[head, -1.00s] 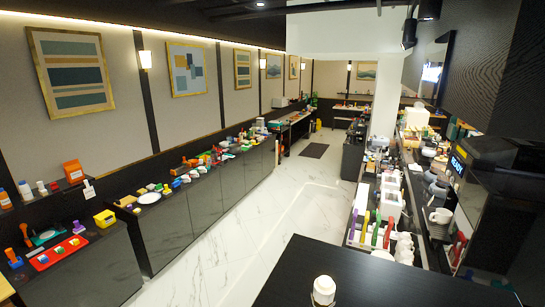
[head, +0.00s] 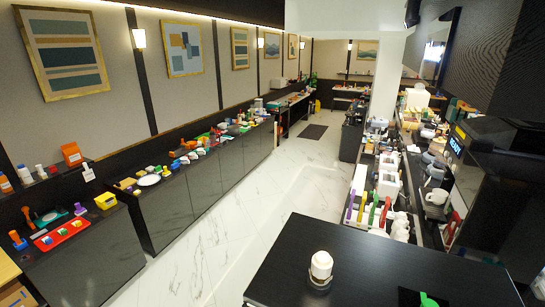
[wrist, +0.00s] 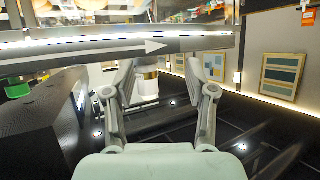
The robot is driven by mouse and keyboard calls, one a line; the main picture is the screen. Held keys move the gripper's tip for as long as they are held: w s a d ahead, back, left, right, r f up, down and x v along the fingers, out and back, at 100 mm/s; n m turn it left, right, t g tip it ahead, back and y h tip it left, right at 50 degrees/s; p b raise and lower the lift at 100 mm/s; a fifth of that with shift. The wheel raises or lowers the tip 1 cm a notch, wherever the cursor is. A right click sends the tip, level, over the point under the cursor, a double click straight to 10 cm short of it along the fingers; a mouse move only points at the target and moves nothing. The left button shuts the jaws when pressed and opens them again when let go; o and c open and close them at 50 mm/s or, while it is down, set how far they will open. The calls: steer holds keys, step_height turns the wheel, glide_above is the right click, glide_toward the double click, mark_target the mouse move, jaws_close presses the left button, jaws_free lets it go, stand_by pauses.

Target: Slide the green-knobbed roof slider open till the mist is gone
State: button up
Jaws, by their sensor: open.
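My gripper (wrist: 161,85) shows in the wrist view with its two grey fingers spread apart and nothing held between them. In the head view, a small green piece (head: 428,299) shows at the bottom edge, partly cut off. No mist is clearly visible, and my gripper is not clearly seen there.
A white rounded object (head: 321,265) stands on the black top (head: 370,270) in the head view. A crowded counter (head: 408,240) runs along the right. A long sideboard with many small objects (head: 190,205) lines the left.

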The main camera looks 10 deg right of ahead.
steer(key=a+f+n+y, duration=0.2)
steer(key=a+f, duration=0.2)
steer(key=a, duration=0.8)
steer(key=shift+w+a+n, duration=0.2)
steer(key=shift+a+n, duration=0.1)
steer(key=shift+a, duration=0.1)
steer(key=shift+f, duration=0.1)
stand_by(0.9)
